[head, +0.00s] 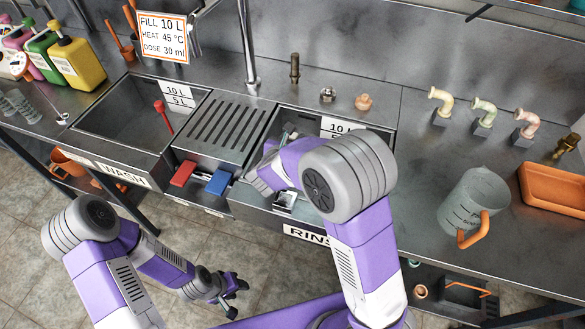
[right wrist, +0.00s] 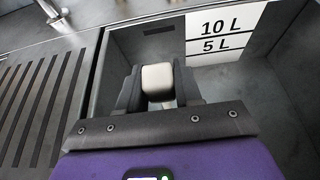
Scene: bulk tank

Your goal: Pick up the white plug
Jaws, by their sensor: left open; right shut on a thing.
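The white plug (right wrist: 158,82) is a pale rounded block, seen in the right wrist view. It sits between the two dark fingers of my right gripper (right wrist: 158,92), which is shut on it. In the head view my right gripper (head: 289,132) is over the left part of the rinse basin (head: 262,143). There my arm hides much of the basin, and I cannot make out the plug clearly. My left gripper (head: 233,287) is open and empty, low in front of the counter over the tiled floor.
The ribbed drainboard (head: 225,128) lies left of the rinse basin, with a red block (head: 183,173) and a blue block (head: 219,182) at its front. The wash basin (head: 125,112) is further left. A jug (head: 474,200) and an orange tray (head: 553,190) stand on the right counter.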

